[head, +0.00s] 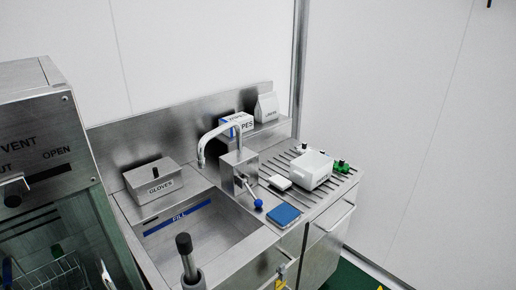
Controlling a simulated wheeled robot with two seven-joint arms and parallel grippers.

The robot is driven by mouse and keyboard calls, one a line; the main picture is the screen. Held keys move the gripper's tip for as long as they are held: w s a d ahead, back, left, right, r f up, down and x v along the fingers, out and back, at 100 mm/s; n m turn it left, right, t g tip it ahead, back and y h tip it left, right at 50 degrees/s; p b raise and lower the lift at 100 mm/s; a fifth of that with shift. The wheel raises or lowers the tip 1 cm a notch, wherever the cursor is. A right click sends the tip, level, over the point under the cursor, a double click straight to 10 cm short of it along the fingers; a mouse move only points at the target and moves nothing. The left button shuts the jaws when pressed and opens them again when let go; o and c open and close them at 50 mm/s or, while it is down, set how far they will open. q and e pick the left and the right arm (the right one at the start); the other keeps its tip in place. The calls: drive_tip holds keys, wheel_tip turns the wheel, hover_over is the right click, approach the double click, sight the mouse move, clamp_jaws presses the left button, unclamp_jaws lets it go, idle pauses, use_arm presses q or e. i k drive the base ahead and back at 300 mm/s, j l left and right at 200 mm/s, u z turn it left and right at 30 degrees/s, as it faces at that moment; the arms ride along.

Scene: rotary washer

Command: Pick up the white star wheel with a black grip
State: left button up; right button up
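A small white piece with dark spots (301,149) sits at the back of the ribbed drainboard (335,186), just behind a white box. It looks like the white star wheel with a black grip, but it is small and partly hidden, so its shape is not clear. A green piece with dark parts (341,166) lies at the right of the white box. I cannot make out either of my grippers in the head view.
The white box (312,170) stands on the drainboard, near a small white block (279,182) and a blue pad (284,215). A tap (220,129) and blue-knobbed lever (258,203) rise beside the sink (205,240). A black-topped post (184,243) stands in front. A glass-fronted cabinet (45,130) is at left.

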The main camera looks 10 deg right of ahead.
sight(303, 149)
drive_tip(key=i+l+u, duration=0.15)
drive_tip(key=l+u, duration=0.25)
drive_tip(key=i+l+u, duration=0.1)
drive_tip(key=l+u, duration=0.55)
drive_tip(key=u, duration=0.15)
drive_tip(key=i+l, duration=0.05)
